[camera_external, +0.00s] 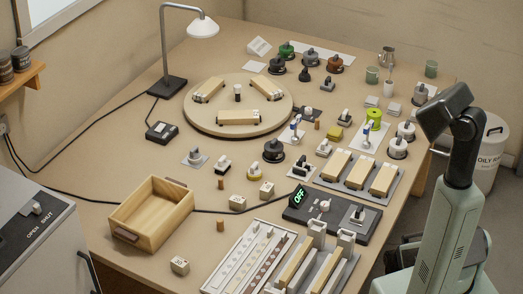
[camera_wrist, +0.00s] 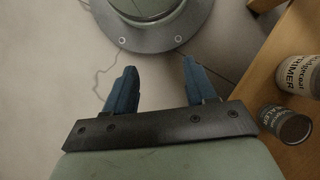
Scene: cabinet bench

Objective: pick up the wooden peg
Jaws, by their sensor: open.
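Small upright wooden cylinders that look like pegs stand on the bench in the external view. One wooden peg (camera_external: 220,226) is right of the open wooden drawer box. A second small peg (camera_external: 220,183) is farther back, and a third small peg (camera_external: 317,125) is right of the round turntable. I cannot tell which one the task means. My gripper (camera_wrist: 161,85) shows in the wrist view with its two blue fingers apart and nothing between them. It is over the floor, away from the bench top, and no peg shows there. Its fingers cannot be made out in the external view.
The wooden box (camera_external: 151,230) stands at the front left, near lettered blocks (camera_external: 180,265). A turntable (camera_external: 240,131) and a desk lamp (camera_external: 203,27) are behind. Knobs, switches and slotted racks (camera_external: 250,255) crowd the right. Tins (camera_wrist: 287,122) stand at the wrist view's right.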

